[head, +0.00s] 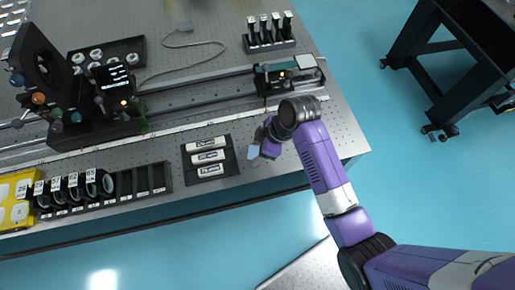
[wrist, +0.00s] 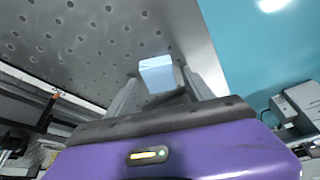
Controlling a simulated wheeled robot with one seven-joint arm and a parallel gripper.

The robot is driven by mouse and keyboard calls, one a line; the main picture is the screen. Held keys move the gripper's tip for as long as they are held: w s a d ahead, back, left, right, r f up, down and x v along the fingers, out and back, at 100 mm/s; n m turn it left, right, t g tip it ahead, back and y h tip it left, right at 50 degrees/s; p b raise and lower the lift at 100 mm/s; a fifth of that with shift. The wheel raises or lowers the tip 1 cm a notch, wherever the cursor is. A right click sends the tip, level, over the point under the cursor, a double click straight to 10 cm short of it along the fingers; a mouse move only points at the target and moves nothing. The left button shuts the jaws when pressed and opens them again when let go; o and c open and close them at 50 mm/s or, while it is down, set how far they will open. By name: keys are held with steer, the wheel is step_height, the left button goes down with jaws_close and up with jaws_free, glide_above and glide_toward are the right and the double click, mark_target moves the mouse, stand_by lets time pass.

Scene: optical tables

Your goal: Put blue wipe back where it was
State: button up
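The blue wipe (head: 253,154) is a small pale blue piece at the tip of my gripper (head: 258,147) in the head view. In the wrist view the wipe (wrist: 157,72) sits between the ends of the two grey fingers of my gripper (wrist: 160,82), which appear closed on it. The gripper is over the front part of the optical table (head: 305,135), just right of the black tray with white labelled tubes (head: 208,157). The exact height of the wipe above the table is hard to tell.
A rail (head: 200,93) with optical mounts runs across the table behind my gripper. A black rack (head: 150,180) with several round optics stands at the front left. A small stand with several upright pieces (head: 268,40) is at the back. Bare table lies right of the tube tray.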

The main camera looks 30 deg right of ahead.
steer(key=v, duration=1.2)
steer(key=s+a+f+m+t, duration=0.1)
steer(key=f, duration=0.1)
steer(key=s+a+f+m, duration=0.1)
steer(key=s+f, duration=0.1)
steer(key=s+a+f+m+t+h, duration=0.1)
steer(key=f, duration=0.1)
steer(key=shift+s+m+t, duration=0.15)
steer(key=shift+m+t, duration=0.15)
steer(key=s+r+m+t+h, duration=0.2)
steer(key=s+r+m+t, duration=0.1)
steer(key=s, duration=0.4)
steer(key=s+r+m+t+h, duration=0.1)
steer(key=s+r+m+t, duration=0.15)
steer(key=s, duration=0.45)
steer(key=s+r+t, duration=0.4)
steer(key=s+r, duration=0.2)
steer(key=r, duration=0.5)
steer(key=shift+s+a+m, duration=0.15)
steer(key=shift+a+m, duration=0.3)
steer(key=shift+a, duration=0.05)
steer(key=shift+f, duration=0.1)
step_height(320, 180, down, 3)
steer(key=b, duration=0.3)
